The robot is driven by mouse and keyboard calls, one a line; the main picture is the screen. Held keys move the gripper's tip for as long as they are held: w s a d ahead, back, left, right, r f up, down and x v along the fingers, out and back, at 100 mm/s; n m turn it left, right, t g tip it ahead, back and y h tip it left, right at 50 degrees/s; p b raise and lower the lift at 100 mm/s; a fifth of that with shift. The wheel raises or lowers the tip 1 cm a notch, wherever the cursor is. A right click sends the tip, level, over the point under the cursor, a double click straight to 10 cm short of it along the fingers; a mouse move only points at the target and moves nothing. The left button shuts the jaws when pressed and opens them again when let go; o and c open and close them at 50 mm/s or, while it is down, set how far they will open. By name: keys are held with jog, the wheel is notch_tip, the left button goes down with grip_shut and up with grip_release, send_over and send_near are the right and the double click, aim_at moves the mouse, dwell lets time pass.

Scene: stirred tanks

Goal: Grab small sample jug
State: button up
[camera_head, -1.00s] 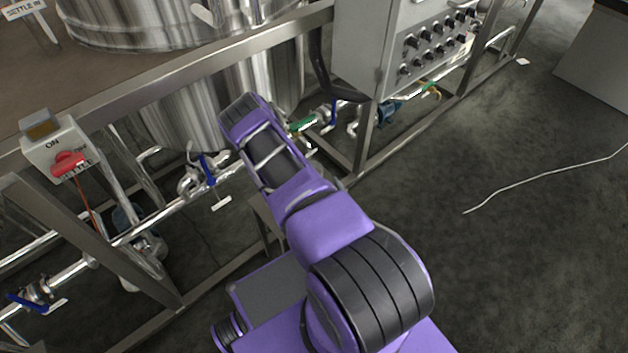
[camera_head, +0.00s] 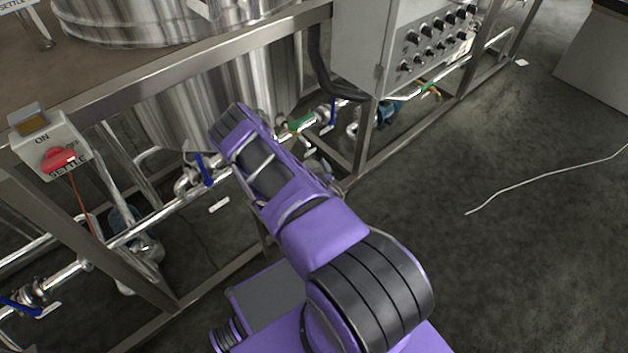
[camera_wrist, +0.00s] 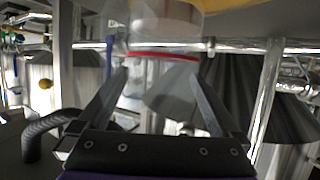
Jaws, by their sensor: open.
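In the wrist view a clear, see-through vessel with a red band (camera_wrist: 165,56) stands ahead of my gripper (camera_wrist: 162,76); it looks like the small sample jug. My two fingers are spread apart, with the lower part of the vessel showing between their tips. I cannot tell whether either finger touches it. In the head view my purple arm reaches toward the pipework under the tank, and my gripper and the jug cannot be made out there.
A steel frame with pipes and blue-handled valves (camera_head: 204,170) runs below the steel tank (camera_head: 180,110). A grey control box (camera_head: 400,50) hangs on the frame. A switch box with a red knob (camera_head: 60,158) is at left. Open floor lies at right, with a white cable (camera_head: 540,180).

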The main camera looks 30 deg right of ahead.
jog(key=shift+c, duration=0.2)
jog(key=c, duration=1.2)
jog(key=shift+c, duration=0.3)
jog(key=shift+r, duration=0.15)
